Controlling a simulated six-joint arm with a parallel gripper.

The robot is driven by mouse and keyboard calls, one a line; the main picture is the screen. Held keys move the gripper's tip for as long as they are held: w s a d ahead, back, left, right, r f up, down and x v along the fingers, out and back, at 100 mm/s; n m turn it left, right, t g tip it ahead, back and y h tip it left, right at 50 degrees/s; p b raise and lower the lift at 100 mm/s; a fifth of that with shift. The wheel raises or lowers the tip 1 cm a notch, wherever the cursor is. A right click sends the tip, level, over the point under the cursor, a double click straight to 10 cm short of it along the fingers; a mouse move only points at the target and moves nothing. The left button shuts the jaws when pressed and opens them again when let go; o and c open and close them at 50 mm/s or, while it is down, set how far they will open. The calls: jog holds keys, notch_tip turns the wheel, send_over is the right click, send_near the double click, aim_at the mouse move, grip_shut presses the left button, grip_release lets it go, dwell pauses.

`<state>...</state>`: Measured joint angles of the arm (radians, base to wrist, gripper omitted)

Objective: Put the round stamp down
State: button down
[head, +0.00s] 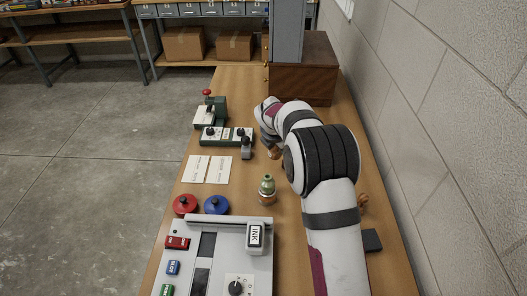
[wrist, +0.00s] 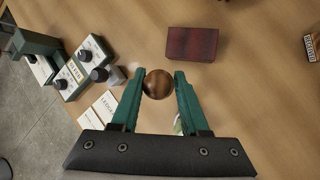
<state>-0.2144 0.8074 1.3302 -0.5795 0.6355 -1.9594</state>
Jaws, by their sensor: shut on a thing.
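The round stamp shows in the wrist view as a round brown wooden knob (wrist: 158,84). My gripper (wrist: 159,78) has its two green fingers shut on the knob, one on each side. The stamp's lower part is hidden below the knob, and I cannot tell whether it touches the table. In the head view a small brown piece (head: 274,153), likely this stamp, shows just left of my arm. My fingers are mostly hidden there by the arm.
A dark red block (wrist: 192,44) lies beyond the stamp, with clear wooden tabletop around it. Grey-green devices (head: 227,136) and white cards (head: 208,169) lie to the left. A wooden cabinet (head: 301,72) stands behind.

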jog(key=shift+s+d+r, duration=0.15)
jog(key=shift+d+r, duration=0.1)
jog(key=shift+d, duration=0.25)
jog(key=s+d+g+h, duration=0.2)
jog(key=s+d+h, duration=0.2)
jog(key=s+d, duration=1.7)
jog(key=shift+n, duration=0.3)
jog(key=w+a+f, duration=0.2)
jog(key=a, duration=0.1)
jog(key=w+a+f, duration=0.4)
jog(key=w+a, duration=0.1)
jog(key=shift+a+f, duration=0.1)
jog(key=shift+a, duration=0.25)
notch_tip(320, 180, down, 4)
jog(key=shift+w+a+f, duration=0.1)
jog(key=shift+w+a, duration=0.05)
jog(key=shift+f, duration=0.1)
jog(key=c, duration=0.6)
grip_release()
